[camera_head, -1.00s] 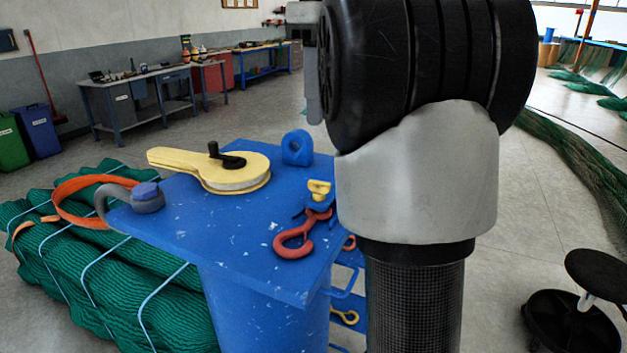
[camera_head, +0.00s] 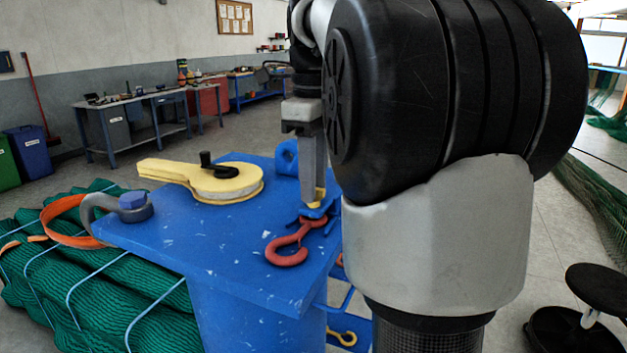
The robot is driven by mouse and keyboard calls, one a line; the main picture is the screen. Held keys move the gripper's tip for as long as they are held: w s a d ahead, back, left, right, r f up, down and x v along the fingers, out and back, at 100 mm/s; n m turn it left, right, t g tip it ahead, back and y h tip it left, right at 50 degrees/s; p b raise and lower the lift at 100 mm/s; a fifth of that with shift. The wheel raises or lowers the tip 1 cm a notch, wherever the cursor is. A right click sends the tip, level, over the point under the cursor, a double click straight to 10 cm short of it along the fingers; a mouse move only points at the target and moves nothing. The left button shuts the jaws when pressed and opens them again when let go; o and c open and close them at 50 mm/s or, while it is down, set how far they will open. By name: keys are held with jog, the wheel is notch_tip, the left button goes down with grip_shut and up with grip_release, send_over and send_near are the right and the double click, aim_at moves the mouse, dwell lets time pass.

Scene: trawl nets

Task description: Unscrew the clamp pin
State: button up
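A small yellow pin (camera_head: 320,194), which looks like the clamp pin, stands at the right side of the blue bench top (camera_head: 215,240). It sits in a small blue clamp (camera_head: 322,211), just behind a red hook (camera_head: 290,246). My gripper (camera_head: 314,192) points straight down, with its fingertip end at the yellow pin and covering part of it. Only one grey finger shows clearly. The other finger and any grip on the pin are hidden by the near finger and my arm.
On the bench top are a yellow pulley block (camera_head: 225,183) with a black handle, a blue lug (camera_head: 286,157) and a grey shackle (camera_head: 112,208) with a blue pin. Green netting (camera_head: 110,290) lies at left. A black stool (camera_head: 598,291) stands at right.

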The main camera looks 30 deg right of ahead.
grip_shut()
